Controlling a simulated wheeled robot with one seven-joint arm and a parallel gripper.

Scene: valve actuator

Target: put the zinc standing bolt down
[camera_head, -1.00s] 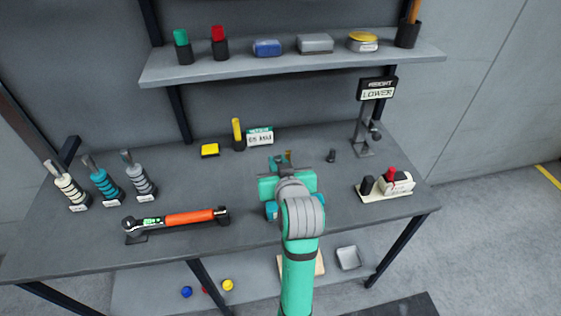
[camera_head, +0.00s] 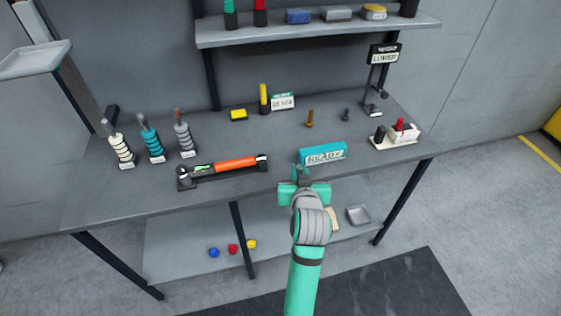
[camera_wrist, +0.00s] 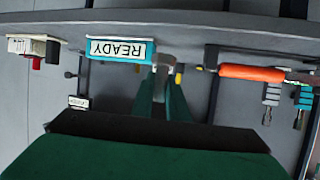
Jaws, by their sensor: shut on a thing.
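My gripper (camera_head: 302,180) is at the table's front edge, just in front of the teal READY box (camera_head: 322,154). In the wrist view, its two green fingers (camera_wrist: 165,82) are shut on a small grey piece (camera_wrist: 176,52), which appears to be the zinc bolt. The fingers hide part of it, and its full shape is not clear. In the head view, a small grey tip (camera_head: 301,170) shows above the gripper. A brass-coloured bolt (camera_head: 310,118) stands upright on the table behind the READY box, and a small dark bolt (camera_head: 346,115) stands to its right.
An orange-handled torque wrench (camera_head: 230,165) lies to the left on the table (camera_head: 215,208). Several coil-like parts (camera_head: 156,145) stand at far left. A white block with a red knob (camera_head: 398,132) is at right. A height stand (camera_head: 378,75) rises at the back right.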

